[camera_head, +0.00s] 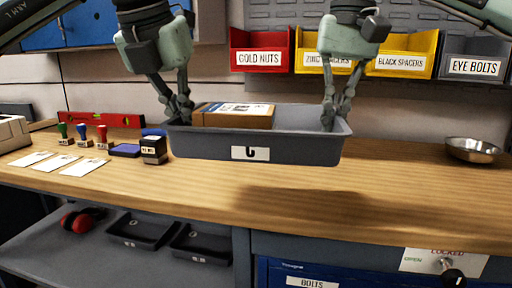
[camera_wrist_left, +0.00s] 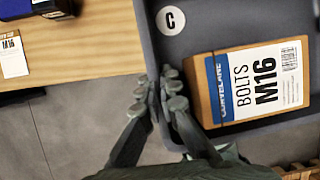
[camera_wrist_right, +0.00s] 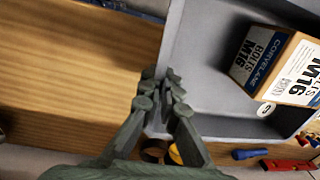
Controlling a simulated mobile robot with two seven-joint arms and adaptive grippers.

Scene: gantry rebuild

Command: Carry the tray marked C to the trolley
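The grey tray marked C (camera_head: 300,151) is held level above the wooden bench, with its shadow on the bench below. A brown box labelled BOLTS M16 (camera_head: 232,118) lies inside it, towards the left. My left gripper (camera_head: 180,108) is shut on the tray's left wall; the left wrist view shows its fingers (camera_wrist_left: 170,92) on either side of the rim. My right gripper (camera_head: 329,115) is shut on the right wall, and its fingers (camera_wrist_right: 160,92) pinch the rim in the right wrist view. I cannot make out a trolley in any view.
Stamps (camera_head: 82,135), white cards (camera_head: 58,162) and a dark stamp box (camera_head: 153,149) stand left on the bench (camera_head: 400,195). A metal bowl (camera_head: 472,150) is at the right. Labelled bins (camera_head: 262,50) hang behind. Dark trays (camera_head: 140,231) and red ear defenders (camera_head: 82,219) lie on a lower shelf.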

